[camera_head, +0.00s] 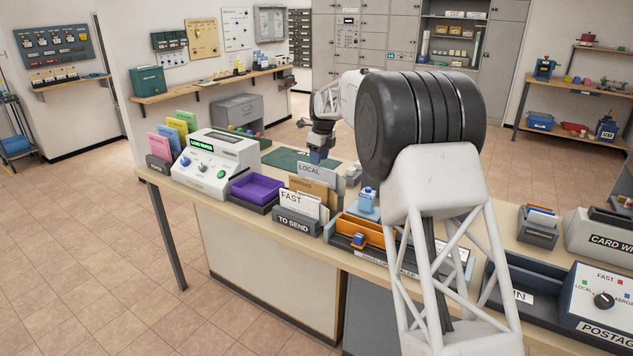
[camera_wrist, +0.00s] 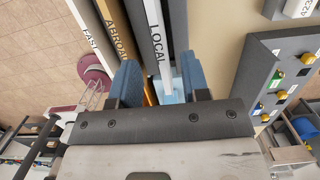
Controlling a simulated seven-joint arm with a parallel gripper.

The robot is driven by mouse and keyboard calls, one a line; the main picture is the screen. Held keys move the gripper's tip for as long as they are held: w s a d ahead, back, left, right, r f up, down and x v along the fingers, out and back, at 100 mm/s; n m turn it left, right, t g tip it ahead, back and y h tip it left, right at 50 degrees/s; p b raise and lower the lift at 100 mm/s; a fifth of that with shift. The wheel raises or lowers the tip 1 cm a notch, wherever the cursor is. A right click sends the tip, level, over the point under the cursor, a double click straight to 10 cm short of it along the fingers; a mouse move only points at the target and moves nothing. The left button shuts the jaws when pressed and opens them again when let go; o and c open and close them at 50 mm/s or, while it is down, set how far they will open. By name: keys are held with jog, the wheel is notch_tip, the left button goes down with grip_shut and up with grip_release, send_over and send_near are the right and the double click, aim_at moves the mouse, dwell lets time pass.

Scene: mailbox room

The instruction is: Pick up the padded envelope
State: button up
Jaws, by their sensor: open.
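I cannot tell for certain which thing is the padded envelope. A TO SEND rack (camera_head: 296,223) on the counter holds upright flat pieces: a white one marked FAST (camera_head: 293,201), a tan one marked ABROAD (camera_head: 311,188) and a pale one marked LOCAL (camera_head: 318,172). My gripper (camera_head: 319,157) is over the back of this rack. In the wrist view its two blue fingers (camera_wrist: 160,88) are apart, on either side of the strip marked LOCAL (camera_wrist: 156,35), with the tan ABROAD strip (camera_wrist: 117,25) near the left finger. Whether they touch anything is unclear.
A purple tray (camera_head: 257,188) and a white console (camera_head: 215,155) stand left of the rack. A blue bottle (camera_head: 367,199) and an orange tray (camera_head: 365,231) are to its right. A green mat (camera_head: 285,158) lies behind. My arm hides part of the counter.

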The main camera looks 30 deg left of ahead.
aim_at(317, 167)
jog(key=shift+a+f, duration=0.1)
jog(key=shift+f, duration=0.9)
jog(key=shift+f, duration=0.15)
jog(key=shift+a+f, duration=0.2)
jog(key=shift+f, duration=1.05)
jog(key=shift+a+f, duration=0.2)
jog(key=shift+f, duration=1)
grip_shut()
